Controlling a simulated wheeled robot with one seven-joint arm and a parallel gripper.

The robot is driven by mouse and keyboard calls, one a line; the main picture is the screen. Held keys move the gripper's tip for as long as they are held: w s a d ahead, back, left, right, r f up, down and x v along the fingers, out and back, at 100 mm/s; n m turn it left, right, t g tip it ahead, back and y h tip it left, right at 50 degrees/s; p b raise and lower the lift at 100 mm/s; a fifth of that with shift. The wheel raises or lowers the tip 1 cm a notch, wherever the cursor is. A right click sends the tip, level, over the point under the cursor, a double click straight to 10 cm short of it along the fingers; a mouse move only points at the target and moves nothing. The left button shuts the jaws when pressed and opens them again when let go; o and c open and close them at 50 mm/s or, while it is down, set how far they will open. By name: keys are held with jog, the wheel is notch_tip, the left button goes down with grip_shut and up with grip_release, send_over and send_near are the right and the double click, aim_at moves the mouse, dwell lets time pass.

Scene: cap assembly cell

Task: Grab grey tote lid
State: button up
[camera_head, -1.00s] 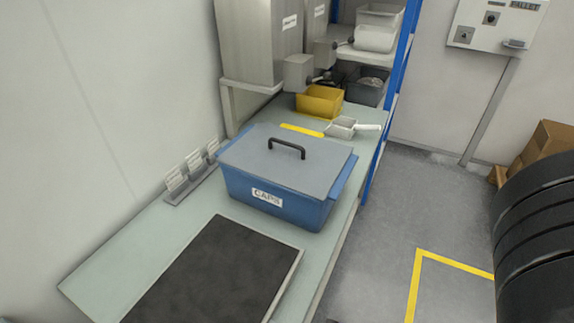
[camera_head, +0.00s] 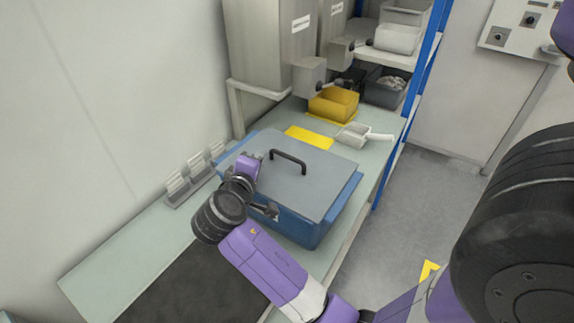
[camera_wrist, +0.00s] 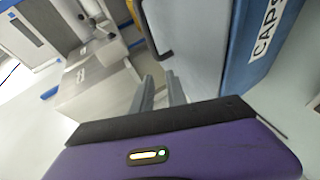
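The grey tote lid (camera_head: 315,185) lies flat on the blue CAPS tote (camera_head: 290,226) on the bench. Its black arched handle (camera_head: 288,160) stands near the middle of the lid. In the wrist view the lid (camera_wrist: 205,45) fills the upper middle, and part of the handle (camera_wrist: 160,45) shows beyond the fingers. My gripper (camera_wrist: 160,82) is open and empty, with a gap between its two grey fingers. In the head view my arm comes from the lower right, and the gripper (camera_head: 250,160) is over the lid's left part, left of the handle and apart from it. My wrist hides part of the tote's front.
Behind the tote are a yellow bin (camera_head: 333,104), a white scoop (camera_head: 353,135) and a yellow marking (camera_head: 309,137). Steel dispensers (camera_head: 268,45) stand at the back. A small card rack (camera_head: 190,182) is on the left by the wall. A dark mat (camera_head: 185,285) lies in front.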

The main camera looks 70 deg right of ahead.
aim_at(287, 155)
jog(key=s, duration=0.1)
jog(key=s+g, duration=0.2)
jog(key=shift+s+d+m, duration=0.1)
jog(key=shift+d+m, duration=0.15)
jog(key=shift+m, duration=0.15)
jog(key=shift+s+d+f+g, duration=0.1)
jog(key=shift+s+d+g, duration=0.1)
jog(key=shift+s+g, duration=0.25)
jog(key=x, duration=0.5)
jog(key=p+x, duration=0.1)
jog(key=x, duration=0.1)
jog(key=shift+s+f, duration=0.25)
jog(key=shift+s, duration=0.1)
grip_shut()
